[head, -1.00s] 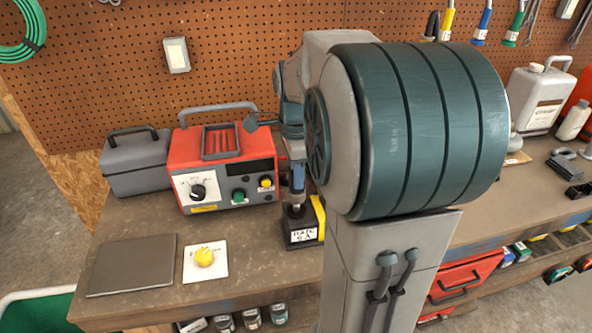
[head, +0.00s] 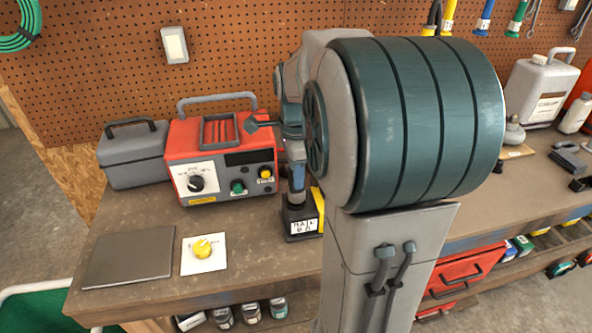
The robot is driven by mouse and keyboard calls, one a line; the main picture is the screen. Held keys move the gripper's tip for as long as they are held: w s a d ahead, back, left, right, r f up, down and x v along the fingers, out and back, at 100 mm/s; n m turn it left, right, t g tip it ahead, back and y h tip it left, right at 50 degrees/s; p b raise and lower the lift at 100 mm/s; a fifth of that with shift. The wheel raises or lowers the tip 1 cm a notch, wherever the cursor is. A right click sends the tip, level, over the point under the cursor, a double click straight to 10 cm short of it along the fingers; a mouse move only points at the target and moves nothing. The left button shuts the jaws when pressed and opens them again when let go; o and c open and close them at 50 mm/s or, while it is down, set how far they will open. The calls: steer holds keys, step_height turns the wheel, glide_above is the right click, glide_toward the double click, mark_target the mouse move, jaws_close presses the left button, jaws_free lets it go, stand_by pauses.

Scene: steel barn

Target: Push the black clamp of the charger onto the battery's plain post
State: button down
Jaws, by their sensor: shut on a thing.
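The red charger (head: 219,172) with a grey handle, a dial and coloured knobs stands on the bench left of my arm. The battery (head: 300,229) is a small black box with a white label and a yellow part at its right, partly hidden by my arm. My gripper (head: 297,198) points down right over the battery's top. It is shut on a small dark thing, which I take to be the black clamp. The plain post is hidden, and I cannot tell whether the clamp touches it.
A grey case (head: 133,158) stands left of the charger. A dark flat plate (head: 128,260) and a white card with a yellow knob (head: 203,249) lie at the front left. A pegboard (head: 110,60) rises behind. Jugs (head: 537,92) stand at the far right.

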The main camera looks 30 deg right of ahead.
steer(key=shift+f, duration=0.35)
steer(key=c, duration=1.1)
jaws_free()
steer(key=shift+o, duration=0.2)
step_height(320, 180, up, 14)
step_height(320, 180, up, 5)
steer(key=p, duration=0.5)
